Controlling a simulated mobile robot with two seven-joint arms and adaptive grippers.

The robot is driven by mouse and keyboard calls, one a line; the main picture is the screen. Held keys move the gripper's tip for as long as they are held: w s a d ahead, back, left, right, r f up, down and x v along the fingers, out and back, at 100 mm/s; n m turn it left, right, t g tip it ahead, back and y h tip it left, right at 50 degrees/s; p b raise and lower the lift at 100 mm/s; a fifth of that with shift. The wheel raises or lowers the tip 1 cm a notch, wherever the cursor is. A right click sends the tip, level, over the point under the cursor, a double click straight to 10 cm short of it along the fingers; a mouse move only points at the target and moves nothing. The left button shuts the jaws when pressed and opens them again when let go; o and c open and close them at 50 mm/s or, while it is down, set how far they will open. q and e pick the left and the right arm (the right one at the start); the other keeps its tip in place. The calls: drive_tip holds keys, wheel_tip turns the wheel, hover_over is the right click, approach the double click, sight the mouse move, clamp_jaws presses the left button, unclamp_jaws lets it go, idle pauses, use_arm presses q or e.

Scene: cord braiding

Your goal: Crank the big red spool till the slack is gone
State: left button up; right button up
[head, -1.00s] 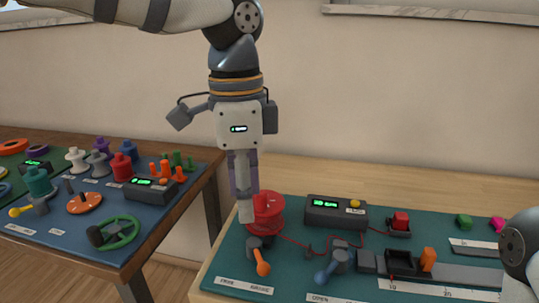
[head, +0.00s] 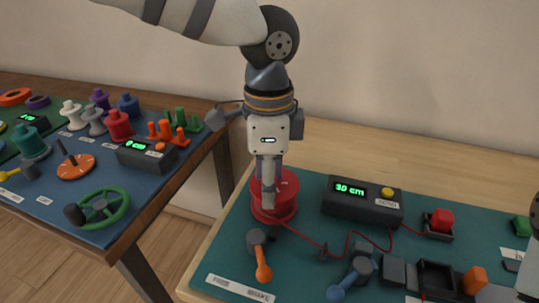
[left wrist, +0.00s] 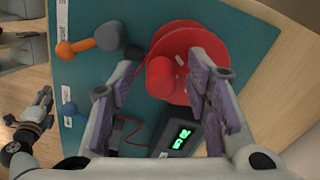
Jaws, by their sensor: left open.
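The big red spool (head: 287,192) stands at the left end of the teal board. A red cord (head: 305,238) runs from it to the right, past a small dark guide. In the left wrist view the spool (left wrist: 185,38) has a red crank knob (left wrist: 160,77) standing up from its top. My left gripper (head: 268,198) is over the spool, fingers down. It is open, and in the left wrist view its pads (left wrist: 165,85) are on either side of the knob, apart from it. The head view hides the knob. What looks like my right gripper (left wrist: 43,98) is at the left edge there; its jaws are unclear.
A dark box (head: 362,206) reads about 30 cm and has a yellow button. An orange-tipped brake lever (head: 262,262) stands just in front of the spool. A blue lever (head: 350,280) and a red block (head: 441,220) are further right. A second table (head: 125,250) is at left.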

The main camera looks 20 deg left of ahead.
use_arm(q)
drive_tip(key=shift+f, duration=0.15)
drive_tip(key=c, duration=1)
clamp_jaws()
